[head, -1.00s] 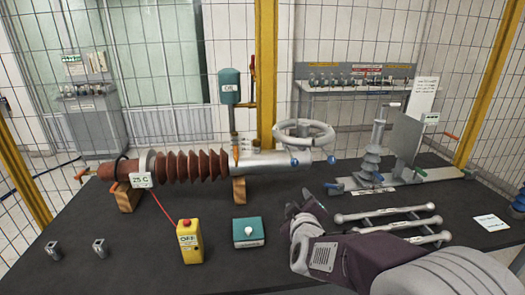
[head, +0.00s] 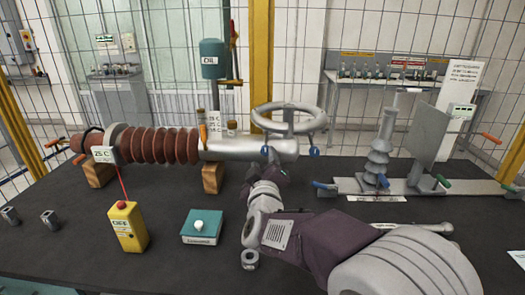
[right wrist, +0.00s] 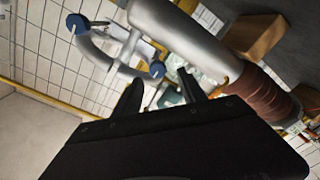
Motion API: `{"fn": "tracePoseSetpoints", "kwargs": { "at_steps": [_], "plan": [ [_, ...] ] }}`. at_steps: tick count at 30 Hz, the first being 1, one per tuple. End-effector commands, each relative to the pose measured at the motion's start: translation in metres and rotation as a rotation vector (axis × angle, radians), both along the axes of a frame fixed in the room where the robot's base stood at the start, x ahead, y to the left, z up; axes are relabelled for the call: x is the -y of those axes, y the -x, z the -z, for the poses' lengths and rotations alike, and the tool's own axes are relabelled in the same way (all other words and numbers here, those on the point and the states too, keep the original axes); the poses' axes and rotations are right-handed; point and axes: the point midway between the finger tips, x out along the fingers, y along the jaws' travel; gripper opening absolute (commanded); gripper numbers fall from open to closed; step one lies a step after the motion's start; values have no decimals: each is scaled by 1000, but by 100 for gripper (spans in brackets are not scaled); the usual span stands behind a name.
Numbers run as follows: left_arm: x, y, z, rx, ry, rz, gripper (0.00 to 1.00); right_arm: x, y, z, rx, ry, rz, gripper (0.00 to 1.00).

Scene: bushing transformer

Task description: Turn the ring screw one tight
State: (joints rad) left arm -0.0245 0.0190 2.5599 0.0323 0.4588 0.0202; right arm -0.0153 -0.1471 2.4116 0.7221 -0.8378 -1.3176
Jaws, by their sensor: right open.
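The grey bushing tube (head: 225,148) lies across the table, with a large grey ring (head: 290,108) mounted over its right end. One blue ring screw (head: 314,152) hangs at the right of the ring. The other blue screw (right wrist: 76,23) is farther to the upper left. My left gripper is out of view.
A yellow control box (head: 128,229) and a teal box (head: 201,227) stand on the front table. An insulator stand (head: 380,160) on a grey rail is at the right. An oil container (head: 213,58) rises behind the bushing.

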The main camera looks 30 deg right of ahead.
Motion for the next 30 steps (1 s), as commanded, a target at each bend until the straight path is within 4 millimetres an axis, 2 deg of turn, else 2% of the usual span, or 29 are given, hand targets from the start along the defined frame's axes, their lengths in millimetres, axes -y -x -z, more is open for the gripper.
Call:
{"fn": "tracePoseSetpoints", "kwargs": {
  "at_steps": [5, 12, 16, 21, 27, 30],
  "plan": [
    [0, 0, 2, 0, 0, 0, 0, 6, -9, 1, -1, 0, 4, 48],
    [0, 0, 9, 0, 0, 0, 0, 30, -53, 1, -2, 0, 4, 48],
    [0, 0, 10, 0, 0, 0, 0, 39, -71, 1, -2, 0, 2, 48],
    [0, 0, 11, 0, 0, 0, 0, 44, -80, -1, -1, 0, 1, 48],
    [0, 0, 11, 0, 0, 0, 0, 44, -80, -1, -1, -1, 0, 48],
    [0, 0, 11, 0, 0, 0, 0, 43, -80, -1, -1, -1, 0, 21]
  ]
}}
